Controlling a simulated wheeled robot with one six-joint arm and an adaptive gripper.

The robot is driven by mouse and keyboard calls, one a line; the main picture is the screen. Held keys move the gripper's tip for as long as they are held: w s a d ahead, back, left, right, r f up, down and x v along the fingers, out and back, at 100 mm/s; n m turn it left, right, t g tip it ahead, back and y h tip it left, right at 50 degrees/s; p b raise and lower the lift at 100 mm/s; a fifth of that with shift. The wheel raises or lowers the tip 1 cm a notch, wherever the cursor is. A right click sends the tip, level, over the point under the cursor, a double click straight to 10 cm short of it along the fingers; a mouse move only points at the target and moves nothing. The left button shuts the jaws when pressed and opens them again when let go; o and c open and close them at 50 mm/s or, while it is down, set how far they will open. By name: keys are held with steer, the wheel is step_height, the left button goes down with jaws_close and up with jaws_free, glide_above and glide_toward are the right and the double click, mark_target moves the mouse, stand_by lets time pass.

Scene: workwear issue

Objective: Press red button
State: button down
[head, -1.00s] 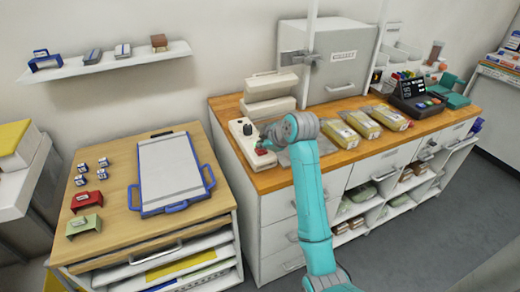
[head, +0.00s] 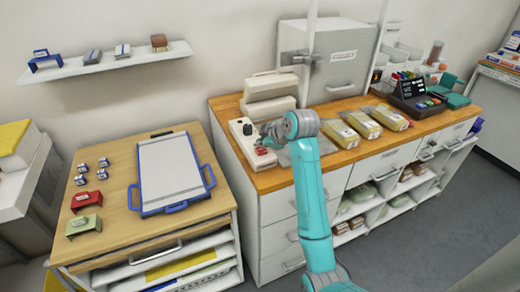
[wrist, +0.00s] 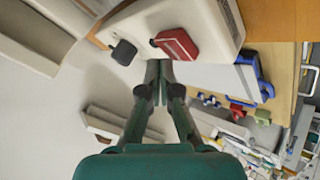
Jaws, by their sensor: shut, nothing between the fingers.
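The red button (head: 261,151) sits on top of a white control box (head: 238,137) near the left end of the wooden counter. A black knob (head: 248,129) stands behind it on the same box. In the wrist view, the red button (wrist: 175,44) and the dark knob (wrist: 124,52) show on the white box. My gripper (wrist: 158,64) is shut and empty, with its fingertips close to the red button in that view. In the head view, my gripper (head: 266,133) is beside and above the button, which shows clear of the fingers.
Cream-coloured machine parts (head: 270,86) stand behind the control box. Yellow-labelled packs (head: 340,131) lie to its right on the counter. A blue-handled clipboard tray (head: 170,172) lies on the lower table at left. A grey cabinet (head: 330,60) stands at the back.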

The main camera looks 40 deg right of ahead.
mark_target(262, 151)
steer(key=shift+r, duration=3.05)
